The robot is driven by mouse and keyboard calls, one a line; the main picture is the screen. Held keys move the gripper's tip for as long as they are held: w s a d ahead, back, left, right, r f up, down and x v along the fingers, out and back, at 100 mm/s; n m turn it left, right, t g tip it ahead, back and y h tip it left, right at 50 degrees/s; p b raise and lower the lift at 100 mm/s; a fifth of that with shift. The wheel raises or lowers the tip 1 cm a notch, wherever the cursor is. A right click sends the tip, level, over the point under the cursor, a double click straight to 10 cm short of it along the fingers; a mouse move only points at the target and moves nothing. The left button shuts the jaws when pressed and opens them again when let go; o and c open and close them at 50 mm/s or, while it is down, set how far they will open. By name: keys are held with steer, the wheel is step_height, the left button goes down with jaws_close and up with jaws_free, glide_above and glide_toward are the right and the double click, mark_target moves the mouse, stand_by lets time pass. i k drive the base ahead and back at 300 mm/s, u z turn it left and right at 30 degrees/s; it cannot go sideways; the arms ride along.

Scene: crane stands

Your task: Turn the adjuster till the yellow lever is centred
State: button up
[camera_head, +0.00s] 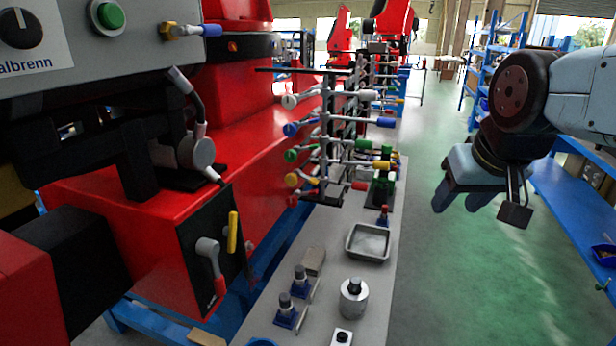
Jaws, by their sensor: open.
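The yellow lever (232,232) stands nearly upright on a black panel (190,240) on the front of the red machine at the left. Just left of it on the same panel is a grey crank with a red grip (210,255), its grip hanging down. It may be the adjuster; no label I can read tells. My gripper (462,203) is at the right, pointing down over the green floor. It is open and empty, well apart from the lever and crank.
A grey bench (330,235) runs along the machine. It bears a rack of coloured handles (340,130), a metal tray (368,243), a steel cylinder (354,298) and small blue-based parts (290,310). A blue shelf (565,220) stands at the right. The green floor between is clear.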

mark_target(291, 180)
steer(key=k, duration=1.3)
steer(key=u, duration=0.2)
steer(key=i, duration=0.85)
steer(key=u, duration=0.35)
